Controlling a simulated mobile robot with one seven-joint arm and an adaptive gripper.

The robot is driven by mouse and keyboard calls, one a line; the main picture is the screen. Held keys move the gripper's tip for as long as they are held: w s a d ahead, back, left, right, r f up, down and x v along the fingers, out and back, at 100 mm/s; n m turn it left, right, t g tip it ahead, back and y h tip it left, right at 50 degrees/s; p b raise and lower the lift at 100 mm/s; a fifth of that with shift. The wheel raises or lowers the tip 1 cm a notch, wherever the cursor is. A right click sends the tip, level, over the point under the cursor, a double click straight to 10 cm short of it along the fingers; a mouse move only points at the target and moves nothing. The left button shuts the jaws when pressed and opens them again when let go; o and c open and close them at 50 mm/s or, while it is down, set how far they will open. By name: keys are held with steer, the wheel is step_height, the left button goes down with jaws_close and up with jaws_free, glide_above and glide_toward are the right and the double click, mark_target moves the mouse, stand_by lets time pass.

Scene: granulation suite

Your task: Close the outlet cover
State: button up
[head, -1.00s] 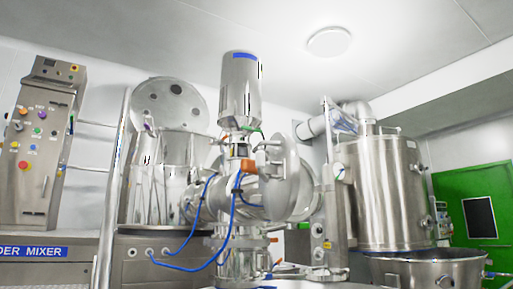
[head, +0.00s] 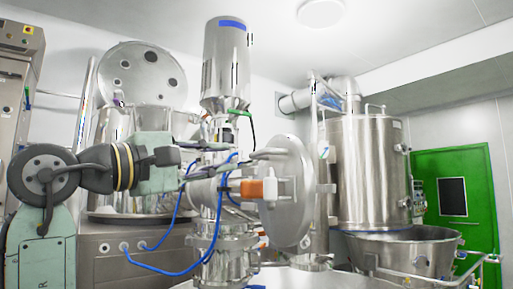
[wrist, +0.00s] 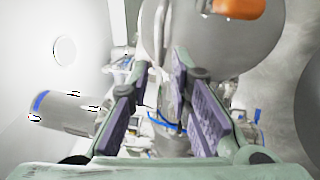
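The outlet cover (head: 290,192) is a round steel disc standing open, face turned to the right, beside the horizontal outlet of the mixer in the head view. An orange handle or latch (head: 258,189) sits on its left side. In the wrist view the cover (wrist: 240,45) fills the upper right, with the orange part (wrist: 238,8) at the top edge. My gripper (wrist: 160,70) is open and empty, its purple pads apart. In the head view my gripper (head: 196,160) reaches from the left toward the outlet, left of the cover; its fingertips are hard to make out there.
A tall steel cylinder (head: 227,65) stands above the outlet. Blue hoses (head: 180,270) loop below it. A steel tank (head: 365,170) and a wide bowl (head: 405,250) stand at right, before a green door (head: 455,190). A steel cabinet (head: 110,255) is at lower left.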

mark_target(255, 154)
steer(key=p+x, duration=0.3)
steer(key=x, duration=0.5)
steer(key=shift+w+d+r, duration=0.2)
steer(key=shift+d, duration=0.05)
steer(key=shift+x, duration=0.8)
steer(key=shift+f, duration=0.1)
jaws_close()
